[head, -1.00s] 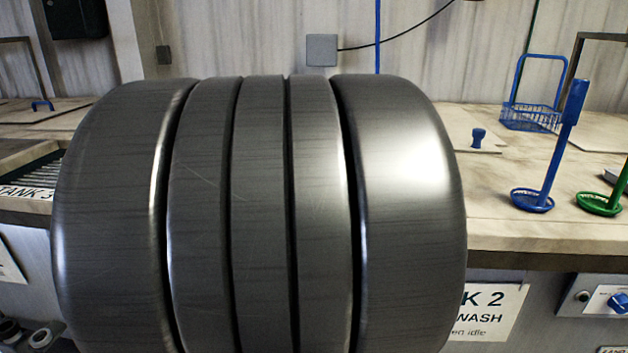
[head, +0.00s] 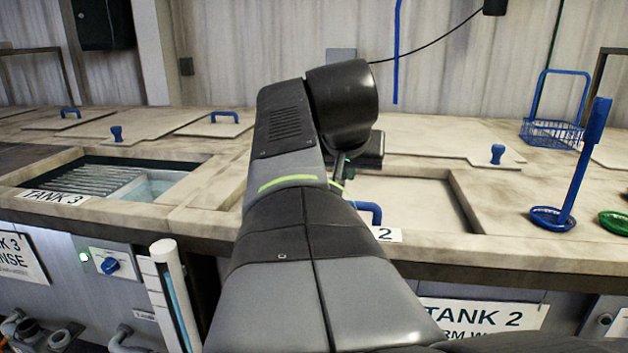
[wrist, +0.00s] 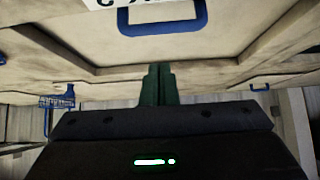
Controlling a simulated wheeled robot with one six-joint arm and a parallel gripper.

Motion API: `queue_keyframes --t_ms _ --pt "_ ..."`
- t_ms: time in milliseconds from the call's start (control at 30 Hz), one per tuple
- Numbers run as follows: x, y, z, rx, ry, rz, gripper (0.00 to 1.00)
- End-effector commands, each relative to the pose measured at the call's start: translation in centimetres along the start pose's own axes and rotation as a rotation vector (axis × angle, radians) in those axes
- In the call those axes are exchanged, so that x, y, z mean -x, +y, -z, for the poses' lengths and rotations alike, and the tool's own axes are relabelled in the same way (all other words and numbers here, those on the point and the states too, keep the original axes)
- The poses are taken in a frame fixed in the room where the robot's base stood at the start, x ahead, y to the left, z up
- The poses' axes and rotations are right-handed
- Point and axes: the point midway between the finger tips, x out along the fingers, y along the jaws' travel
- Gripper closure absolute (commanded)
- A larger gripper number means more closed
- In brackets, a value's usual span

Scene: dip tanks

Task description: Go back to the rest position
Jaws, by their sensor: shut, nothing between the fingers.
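My arm reaches forward over the counter in the head view, and its wrist end bends down beyond it. My gripper (wrist: 159,70) shows in the wrist view as two dark green fingers side by side, shut with nothing between them. In the head view the gripper is mostly hidden behind my arm. The fingers are over the pale Tank 2 lid area, apart from the blue handle (wrist: 165,25) as far as I can tell. That handle also shows in the head view (head: 372,212), partly behind my arm.
Tank 3 (head: 85,200) is open at left, with a slatted rack (head: 90,178) and liquid inside. A blue ladle (head: 571,170), a green ladle (head: 616,221) and a blue wire basket (head: 550,133) are at right. Several lids with blue handles lie along the counter.

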Motion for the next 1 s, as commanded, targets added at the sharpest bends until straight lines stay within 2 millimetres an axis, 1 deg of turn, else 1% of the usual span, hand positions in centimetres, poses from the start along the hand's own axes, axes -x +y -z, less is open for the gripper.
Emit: queue_keyframes --t_ms 100,200,467,567,667,1000 --pt "0.8 0.0 0.1 0.000 0.001 0.000 1.00" --pt "1.0 0.0 0.1 0.000 0.001 0.000 1.00" --pt "0.9 0.0 0.1 0.000 0.001 0.000 1.00" --pt "0.5 0.0 0.1 0.000 0.000 -0.001 1.00" --pt "-0.6 0.0 0.0 0.000 -0.002 -0.001 1.00" --pt "-6.7 0.0 -0.2 -0.001 -0.005 -0.002 1.00"
